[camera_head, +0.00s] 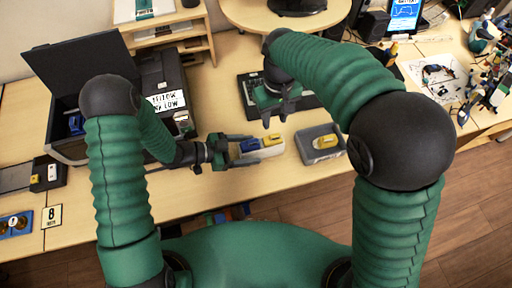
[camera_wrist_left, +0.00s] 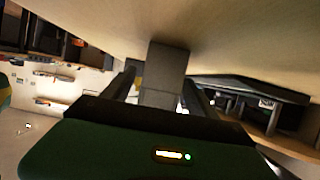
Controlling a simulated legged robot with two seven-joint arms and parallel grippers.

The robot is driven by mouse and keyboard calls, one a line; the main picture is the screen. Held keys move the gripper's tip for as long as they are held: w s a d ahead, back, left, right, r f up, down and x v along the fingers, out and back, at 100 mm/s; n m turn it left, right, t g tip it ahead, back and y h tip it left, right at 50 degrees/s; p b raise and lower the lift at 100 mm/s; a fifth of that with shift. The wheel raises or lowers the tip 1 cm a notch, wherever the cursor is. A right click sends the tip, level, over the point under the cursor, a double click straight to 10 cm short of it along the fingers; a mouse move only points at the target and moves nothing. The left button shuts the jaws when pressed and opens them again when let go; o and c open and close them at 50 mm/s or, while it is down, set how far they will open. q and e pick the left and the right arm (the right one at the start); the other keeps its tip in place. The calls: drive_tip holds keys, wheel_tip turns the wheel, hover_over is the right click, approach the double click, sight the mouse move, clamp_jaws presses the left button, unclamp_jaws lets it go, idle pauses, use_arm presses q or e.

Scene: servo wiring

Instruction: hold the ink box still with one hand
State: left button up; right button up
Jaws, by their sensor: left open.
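A pale, narrow ink box (camera_head: 264,155) lies on the desk in the head view, with a blue cartridge (camera_head: 249,145) and a yellow cartridge (camera_head: 272,140) on top. My left gripper (camera_head: 243,150) is open at the box's left end, its fingers pointing right. In the left wrist view a grey block (camera_wrist_left: 165,78), apparently the box's end, shows between the two spread fingers; I cannot tell whether they touch it. My right gripper (camera_head: 277,116) hangs fingers down, beyond the box and in front of the keyboard. Its fingers look apart and empty.
A grey tray (camera_head: 307,158) with a yellow cartridge (camera_head: 324,141) stands right of the box. A black printer (camera_head: 65,146) with a raised lid stands at the left. A keyboard (camera_head: 308,100) lies behind. The desk's front edge is close to the box.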

use_arm(q)
drive_tip(key=shift+x, duration=1.55)
use_arm(e)
drive_tip(key=shift+d, duration=0.15)
use_arm(q)
drive_tip(key=shift+c, duration=0.2)
